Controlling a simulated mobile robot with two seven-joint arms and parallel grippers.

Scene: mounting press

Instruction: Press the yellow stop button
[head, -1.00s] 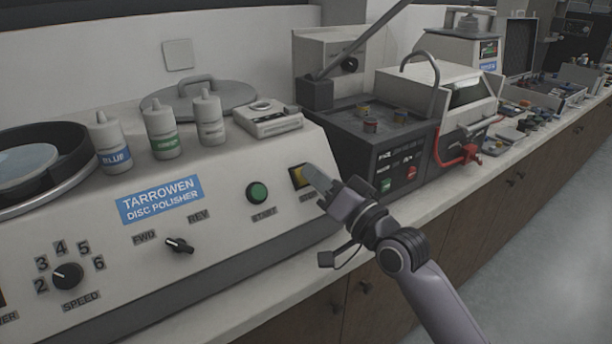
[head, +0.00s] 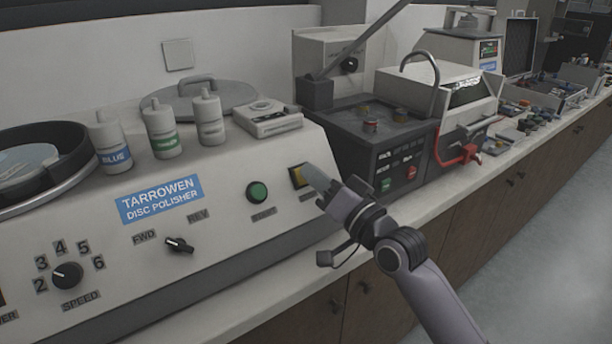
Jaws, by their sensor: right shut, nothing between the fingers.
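The yellow stop button (head: 298,175) is a square button in a dark frame on the sloped front panel of the disc polisher (head: 225,225). My right gripper (head: 312,172) is shut and empty, with its fingertips at the button's right side. My left gripper is not in view.
A round green start button (head: 257,192) sits left of the yellow one. A rotary switch (head: 180,245) and a speed knob (head: 67,276) are further left. A dark machine (head: 375,150) with a red hose (head: 458,157) stands to the right. Bottles (head: 163,130) stand on the polisher's top.

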